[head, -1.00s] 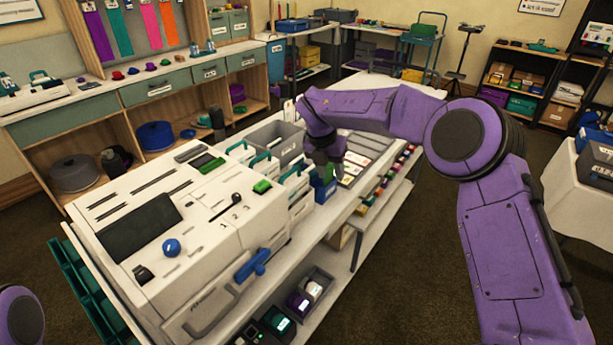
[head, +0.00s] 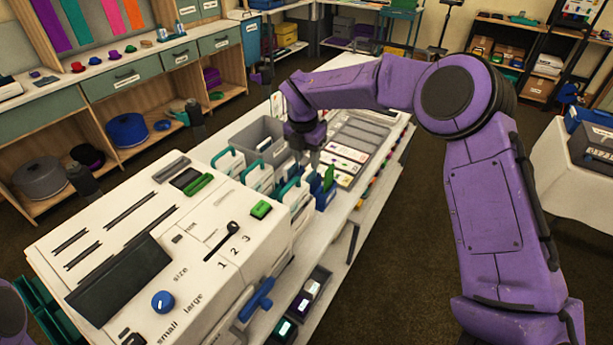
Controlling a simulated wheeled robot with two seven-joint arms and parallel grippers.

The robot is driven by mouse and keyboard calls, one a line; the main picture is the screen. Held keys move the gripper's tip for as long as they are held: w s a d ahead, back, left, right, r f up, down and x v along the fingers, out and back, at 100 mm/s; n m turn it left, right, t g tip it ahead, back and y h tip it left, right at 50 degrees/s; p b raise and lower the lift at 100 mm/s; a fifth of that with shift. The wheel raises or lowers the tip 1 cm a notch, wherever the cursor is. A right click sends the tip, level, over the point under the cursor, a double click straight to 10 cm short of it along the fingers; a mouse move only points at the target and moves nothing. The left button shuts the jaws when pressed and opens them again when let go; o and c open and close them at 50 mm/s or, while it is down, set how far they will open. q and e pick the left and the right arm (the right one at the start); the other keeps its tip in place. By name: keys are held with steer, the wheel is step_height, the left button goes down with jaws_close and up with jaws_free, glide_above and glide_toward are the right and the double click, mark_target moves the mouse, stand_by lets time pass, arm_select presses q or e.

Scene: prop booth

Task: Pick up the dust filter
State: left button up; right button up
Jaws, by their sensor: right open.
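My right gripper (head: 307,162) points down over the bench, just above and beside the row of white cartridges with teal handles (head: 259,177) and a small blue bin (head: 325,197). A green piece (head: 328,178) stands up from the blue bin, close to the fingers. The gripper is open, and I see nothing held in it. I cannot tell which of these things is the dust filter; no label on them is readable. The arm and gripper hide part of what lies behind. My left gripper is out of view.
A white machine (head: 225,215) with a blue knob, lever and slots fills the bench's near left. A grey bin (head: 262,138) stands behind the cartridges. A tray with cards (head: 345,165) lies right of the gripper. Open floor (head: 420,240) lies to the right.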

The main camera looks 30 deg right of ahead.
mark_target(309, 169)
steer(key=f+p, duration=0.1)
steer(key=f, duration=0.1)
steer(key=s+f+p, duration=0.1)
steer(key=f, duration=0.1)
steer(key=shift+s+d+f, duration=0.1)
steer(key=shift+d+f, duration=0.05)
steer(key=shift+d, duration=0.05)
steer(key=shift+w+d+f, duration=0.25)
steer(key=shift+w+f, duration=0.65)
steer(key=shift+s+r, duration=0.3)
steer(key=shift+s, duration=0.1)
steer(key=c, duration=0.6)
steer(key=shift+s+r, duration=0.15)
steer(key=shift+c, duration=0.4)
steer(key=shift+w, duration=0.25)
steer(key=shift+r, duration=0.2)
step_height(309, 169, up, 9)
steer(key=shift+s+f+b, duration=0.1)
steer(key=shift+f+b, duration=0.05)
steer(key=shift+b, duration=1.1)
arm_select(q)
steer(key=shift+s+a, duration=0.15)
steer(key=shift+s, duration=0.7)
arm_select(e)
steer(key=shift+r, duration=0.35)
